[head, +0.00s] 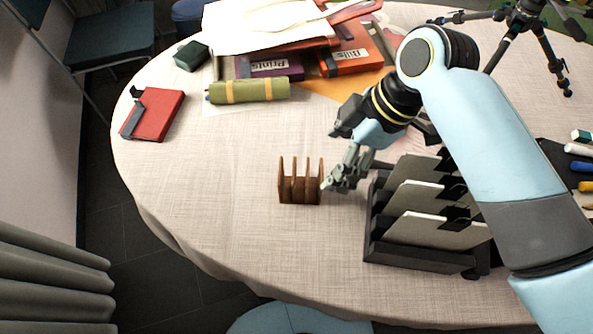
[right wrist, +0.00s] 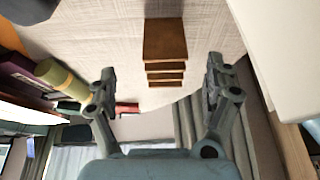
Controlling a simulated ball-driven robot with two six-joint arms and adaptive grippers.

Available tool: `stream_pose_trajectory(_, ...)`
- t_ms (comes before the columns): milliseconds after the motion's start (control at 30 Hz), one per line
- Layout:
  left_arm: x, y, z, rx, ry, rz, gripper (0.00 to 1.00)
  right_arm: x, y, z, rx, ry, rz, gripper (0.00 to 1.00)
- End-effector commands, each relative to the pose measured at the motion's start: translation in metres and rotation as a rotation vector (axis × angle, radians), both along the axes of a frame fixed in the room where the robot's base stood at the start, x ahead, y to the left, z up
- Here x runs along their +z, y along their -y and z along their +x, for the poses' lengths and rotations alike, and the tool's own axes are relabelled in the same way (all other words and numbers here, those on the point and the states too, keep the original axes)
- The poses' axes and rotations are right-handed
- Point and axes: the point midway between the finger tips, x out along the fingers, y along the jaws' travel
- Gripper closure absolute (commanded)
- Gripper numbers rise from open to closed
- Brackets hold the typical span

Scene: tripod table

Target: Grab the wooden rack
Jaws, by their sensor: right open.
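The wooden rack (head: 299,190) is small and brown with several upright slats. It stands upright and empty on the cloth-covered table, left of the middle of the head view's black holder. My right gripper (head: 338,184) is just right of the rack, with its fingers close to the rack's right side. In the right wrist view the rack (right wrist: 165,45) lies ahead, between the lines of the two open fingers (right wrist: 160,88). The fingers are apart and nothing is between their tips. I cannot tell from the head view whether a finger touches the rack. My left gripper is not in view.
A black holder (head: 415,258) with several pale panels stands close right of the rack. A green roll (head: 248,91), a red book (head: 153,114) and piled binders (head: 350,55) lie farther back. The cloth left of the rack (head: 210,180) is clear.

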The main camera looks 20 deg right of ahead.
Motion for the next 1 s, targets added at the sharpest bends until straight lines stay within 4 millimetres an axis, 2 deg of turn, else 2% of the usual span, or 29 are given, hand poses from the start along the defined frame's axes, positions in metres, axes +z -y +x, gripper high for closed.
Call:
stream_pose_trajectory(100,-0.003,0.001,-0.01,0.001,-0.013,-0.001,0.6,-0.02,-0.009,0.002,0.0,-0.005,0.003,0.15)
stream_pose_trajectory(267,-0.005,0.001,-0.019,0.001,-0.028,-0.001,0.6,-0.039,-0.016,0.005,0.0,-0.002,0.001,0.15)
stream_pose_trajectory(433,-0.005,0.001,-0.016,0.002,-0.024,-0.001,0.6,-0.051,-0.024,0.005,0.001,-0.003,0.002,0.15)
stream_pose_trajectory(667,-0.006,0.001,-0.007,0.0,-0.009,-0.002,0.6,-0.083,-0.038,0.008,0.0,-0.003,0.001,0.15)
stream_pose_trajectory(967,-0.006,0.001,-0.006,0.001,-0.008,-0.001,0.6,-0.088,-0.04,0.009,0.0,-0.001,-0.001,0.15)
stream_pose_trajectory(1000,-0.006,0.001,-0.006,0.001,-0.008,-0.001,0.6,-0.088,-0.04,0.009,0.0,-0.001,-0.001,0.19)
